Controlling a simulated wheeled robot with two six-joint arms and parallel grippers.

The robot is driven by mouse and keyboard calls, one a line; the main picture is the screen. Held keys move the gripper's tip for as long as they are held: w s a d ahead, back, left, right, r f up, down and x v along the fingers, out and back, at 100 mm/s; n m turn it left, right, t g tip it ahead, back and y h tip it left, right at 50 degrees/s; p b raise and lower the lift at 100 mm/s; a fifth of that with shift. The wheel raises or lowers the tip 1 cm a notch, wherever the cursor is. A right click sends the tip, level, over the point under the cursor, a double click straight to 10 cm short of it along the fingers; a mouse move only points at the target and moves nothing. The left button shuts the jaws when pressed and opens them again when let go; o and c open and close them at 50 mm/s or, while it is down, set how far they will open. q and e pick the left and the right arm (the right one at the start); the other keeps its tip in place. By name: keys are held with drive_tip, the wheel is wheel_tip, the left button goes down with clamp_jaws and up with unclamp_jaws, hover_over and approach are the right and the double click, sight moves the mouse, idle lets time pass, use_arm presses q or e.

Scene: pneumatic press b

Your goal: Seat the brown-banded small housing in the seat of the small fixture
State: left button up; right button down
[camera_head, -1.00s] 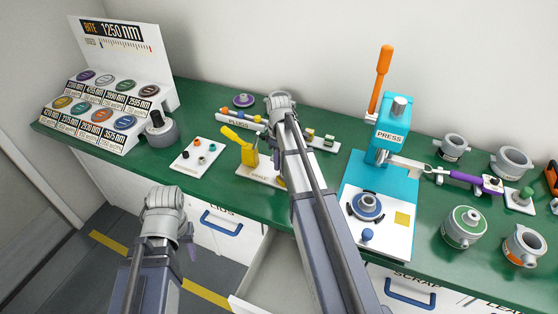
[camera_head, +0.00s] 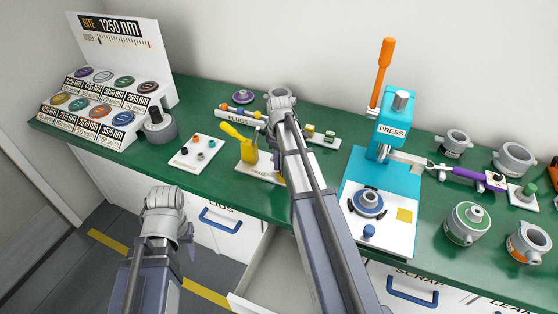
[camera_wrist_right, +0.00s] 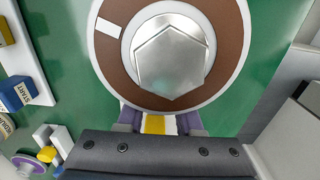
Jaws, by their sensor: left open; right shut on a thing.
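The brown-banded small housing (camera_wrist_right: 232,30) fills the upper middle of the right wrist view, with a brown ring, one white mark and a silver hexagonal top. My right gripper (camera_wrist_right: 160,122) is shut on it at its near edge. In the head view my right gripper (camera_head: 281,103) is over the back of the bench, and its own arm hides much of the housing. My left gripper (camera_head: 165,205) is open and empty in front of the bench; its fingertips are hard to see. A blue round seat (camera_head: 367,203) is on the press's white plate; I cannot tell whether it is the small fixture.
The blue press (camera_head: 400,118) with its orange lever stands right of my right arm. Several grey housings stand at the right, one green-banded (camera_head: 463,223). A yellow holder (camera_head: 249,150), a white tray (camera_head: 198,153) and a plug rack (camera_head: 238,117) are left of the arm. A drawer (camera_head: 270,275) is open below.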

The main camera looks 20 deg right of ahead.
drive_tip(key=shift+f, duration=0.15)
drive_tip(key=shift+c, duration=2.4)
unclamp_jaws()
wheel_tip(320, 180, up, 8)
drive_tip(key=p, duration=0.7)
drive_tip(key=shift+p, duration=0.4)
drive_tip(key=shift+f, duration=0.1)
drive_tip(key=s+a+m, duration=0.2)
drive_tip(key=s+a, duration=0.8)
drive_tip(key=a, duration=0.3)
drive_tip(key=s+a+m+h, duration=0.1)
drive_tip(key=s+a+m, duration=0.1)
drive_tip(key=s+a, duration=0.8)
drive_tip(key=a, duration=0.3)
drive_tip(key=shift+s+m, duration=0.3)
